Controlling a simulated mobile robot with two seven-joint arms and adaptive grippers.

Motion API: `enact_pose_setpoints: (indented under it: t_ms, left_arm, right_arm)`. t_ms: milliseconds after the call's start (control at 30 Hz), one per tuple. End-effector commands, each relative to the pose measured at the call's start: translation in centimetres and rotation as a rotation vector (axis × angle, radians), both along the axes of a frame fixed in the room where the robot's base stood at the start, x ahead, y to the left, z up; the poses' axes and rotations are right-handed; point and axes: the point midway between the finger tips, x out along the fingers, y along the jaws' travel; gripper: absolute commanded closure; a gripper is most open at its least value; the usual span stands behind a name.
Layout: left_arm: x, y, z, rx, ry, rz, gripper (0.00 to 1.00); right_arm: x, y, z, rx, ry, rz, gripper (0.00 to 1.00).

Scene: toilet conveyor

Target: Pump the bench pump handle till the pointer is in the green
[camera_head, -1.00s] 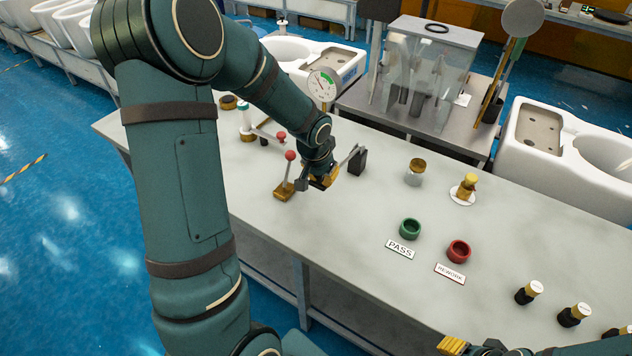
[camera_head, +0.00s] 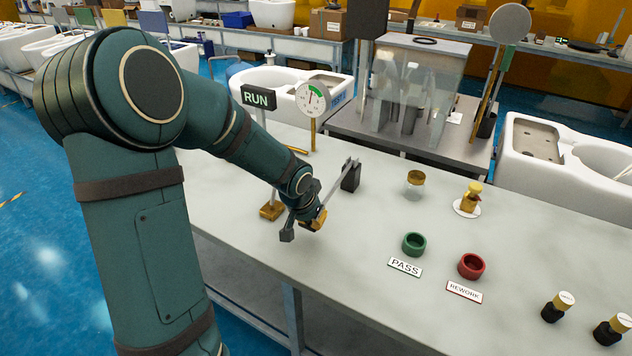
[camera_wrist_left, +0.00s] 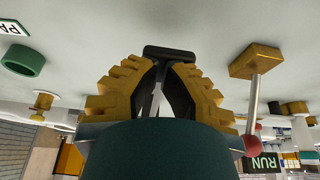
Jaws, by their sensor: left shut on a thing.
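The bench pump handle is a grey lever (camera_head: 335,184) running from a dark upright post (camera_head: 351,177) down and left to a dark crossbar end (camera_head: 287,235). My left gripper (camera_head: 312,221) is at its low outer end. In the left wrist view the yellow ridged fingers (camera_wrist_left: 160,88) are closed around the grey shaft, with the dark crossbar (camera_wrist_left: 168,53) just beyond the tips. The round white gauge (camera_head: 312,98) stands on a post behind my arm. Its thin pointer is roughly upright, near the green band; I cannot tell whether it lies inside. My right gripper is out of view.
A RUN sign (camera_head: 258,98) stands left of the gauge. A brass lever base (camera_head: 271,211) sits close left of my gripper; its red knob (camera_wrist_left: 252,145) shows in the wrist view. Right are a green ring (camera_head: 413,244), red ring (camera_head: 471,265) and brass-topped jar (camera_head: 415,184).

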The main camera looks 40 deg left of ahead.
Motion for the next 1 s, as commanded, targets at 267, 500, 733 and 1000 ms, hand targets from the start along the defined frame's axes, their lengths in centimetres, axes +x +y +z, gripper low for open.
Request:
enact_pose_setpoints:
  t_ms: [267,500,733,1000]
  left_arm:
    - [0.0,0.0,-1.6,-0.001,0.003,0.001,1.00]
    - [-0.1,0.0,-1.8,-0.002,0.007,0.002,1.00]
    - [-0.2,0.0,-1.9,-0.002,0.010,0.002,1.00]
    - [0.2,-0.1,-0.3,-0.002,0.008,0.002,1.00]
  right_arm:
    - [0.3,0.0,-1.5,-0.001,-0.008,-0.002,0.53]
    - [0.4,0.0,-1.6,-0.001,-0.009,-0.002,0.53]
    - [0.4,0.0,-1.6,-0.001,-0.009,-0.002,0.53]
    - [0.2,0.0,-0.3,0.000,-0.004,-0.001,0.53]
